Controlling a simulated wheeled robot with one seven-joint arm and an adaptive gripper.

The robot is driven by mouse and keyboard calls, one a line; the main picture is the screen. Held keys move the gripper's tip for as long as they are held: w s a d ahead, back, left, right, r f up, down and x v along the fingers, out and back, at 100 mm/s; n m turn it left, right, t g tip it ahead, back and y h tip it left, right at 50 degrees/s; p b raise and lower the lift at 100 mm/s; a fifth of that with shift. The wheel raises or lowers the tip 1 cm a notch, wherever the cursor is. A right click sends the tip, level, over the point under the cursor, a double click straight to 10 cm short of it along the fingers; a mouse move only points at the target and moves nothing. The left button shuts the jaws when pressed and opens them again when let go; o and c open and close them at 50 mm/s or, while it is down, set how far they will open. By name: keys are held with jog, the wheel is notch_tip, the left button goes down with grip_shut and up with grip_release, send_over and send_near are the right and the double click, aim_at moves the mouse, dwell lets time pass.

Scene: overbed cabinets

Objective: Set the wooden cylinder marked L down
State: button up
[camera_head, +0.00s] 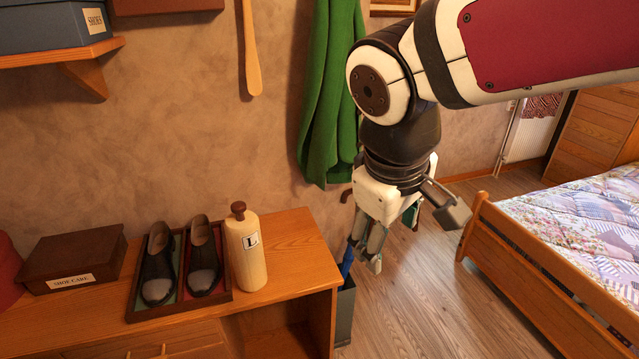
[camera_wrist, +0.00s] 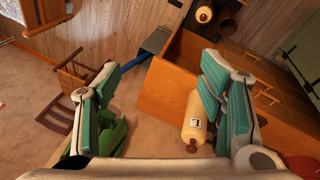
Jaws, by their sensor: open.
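The wooden cylinder marked L (camera_head: 246,262) stands upright on the wooden cabinet top (camera_head: 296,258), close to the right side of the shoe tray. It is pale with a dark brown knob on top and a white L label. My gripper (camera_head: 364,252) is open and empty, to the right of the cylinder and apart from it, past the cabinet's right end. In the wrist view the cylinder (camera_wrist: 193,128) shows beside the right finger, which partly covers it. The open fingers (camera_wrist: 160,75) have nothing between them.
A tray (camera_head: 184,311) holds two dark shoes. A brown shoe care box (camera_head: 73,262) stands left of it. A green garment (camera_head: 328,100) hangs behind my arm. A dark bin (camera_head: 345,312) stands beside the cabinet. A bed (camera_head: 570,225) is at the right, with bare floor between.

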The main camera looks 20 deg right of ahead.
jog(key=s+a+r+m+t+y, duration=0.2)
jog(key=s+r+m+t, duration=0.1)
jog(key=s+m, duration=0.1)
jog(key=shift+s+r, duration=0.35)
jog(key=shift+s, duration=0.1)
jog(key=shift+o, duration=0.3)
